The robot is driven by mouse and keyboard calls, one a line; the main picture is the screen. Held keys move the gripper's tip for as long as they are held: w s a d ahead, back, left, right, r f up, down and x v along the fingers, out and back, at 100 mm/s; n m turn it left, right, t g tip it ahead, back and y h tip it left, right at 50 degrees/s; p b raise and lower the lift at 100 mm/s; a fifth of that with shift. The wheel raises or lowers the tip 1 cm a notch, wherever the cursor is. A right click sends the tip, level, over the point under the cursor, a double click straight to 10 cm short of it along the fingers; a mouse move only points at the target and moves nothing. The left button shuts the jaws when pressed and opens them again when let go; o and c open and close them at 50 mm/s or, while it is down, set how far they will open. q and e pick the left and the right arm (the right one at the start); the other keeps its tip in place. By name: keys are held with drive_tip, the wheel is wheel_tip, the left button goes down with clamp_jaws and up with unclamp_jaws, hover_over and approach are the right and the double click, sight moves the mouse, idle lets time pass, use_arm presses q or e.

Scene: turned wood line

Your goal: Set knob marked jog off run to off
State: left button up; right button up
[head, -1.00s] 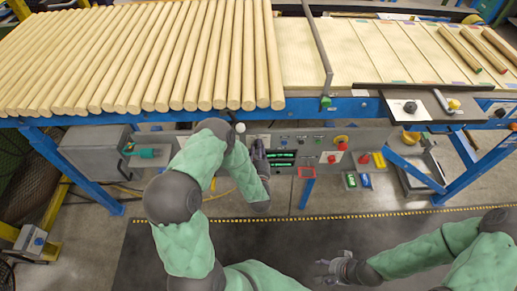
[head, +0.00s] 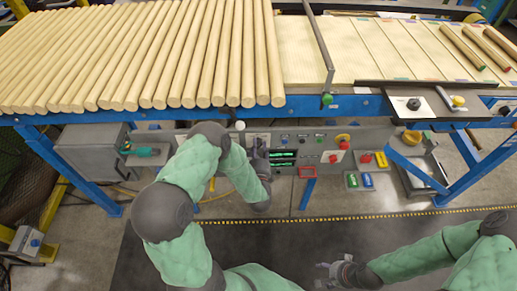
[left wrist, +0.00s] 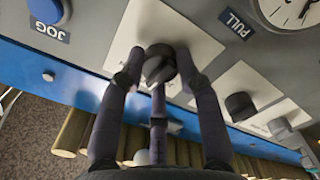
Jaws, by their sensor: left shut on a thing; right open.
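In the left wrist view a black knob (left wrist: 158,66) stands on a white plate (left wrist: 150,30) on the grey panel. My left gripper (left wrist: 160,80) is shut on this knob, with fingers on both sides of it. No legend can be read on the plate around the knob, and I cannot tell which setting it points to. In the head view my left gripper (head: 259,150) is at the panel front below the conveyor, and my arm and gripper hide the knob. My right gripper (head: 336,272) is open and empty above the dark mat, away from the panel.
A blue button (left wrist: 48,75) with a JOG label and a second black knob (left wrist: 240,105) flank the held knob. A PULL label (left wrist: 237,23) and round gauge (left wrist: 292,8) are close. Wooden rods (head: 150,60) overhang the panel. The dark floor mat (head: 300,245) is clear around my right gripper.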

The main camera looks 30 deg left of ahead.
use_arm(q)
drive_tip(key=shift+a+r+n, duration=0.2)
drive_tip(key=shift+a+n, duration=0.05)
drive_tip(key=shift+n, duration=0.35)
drive_tip(key=o, duration=1.1)
drive_tip(key=shift+o, duration=0.2)
drive_tip(key=shift+f, duration=0.1)
drive_tip(key=shift+s+d, duration=0.1)
drive_tip(key=shift+d, duration=0.05)
drive_tip(key=shift+s+d, duration=0.15)
drive_tip(key=shift+s, duration=0.05)
drive_tip(key=v, duration=1.1)
drive_tip(key=shift+s+d+f, duration=0.1)
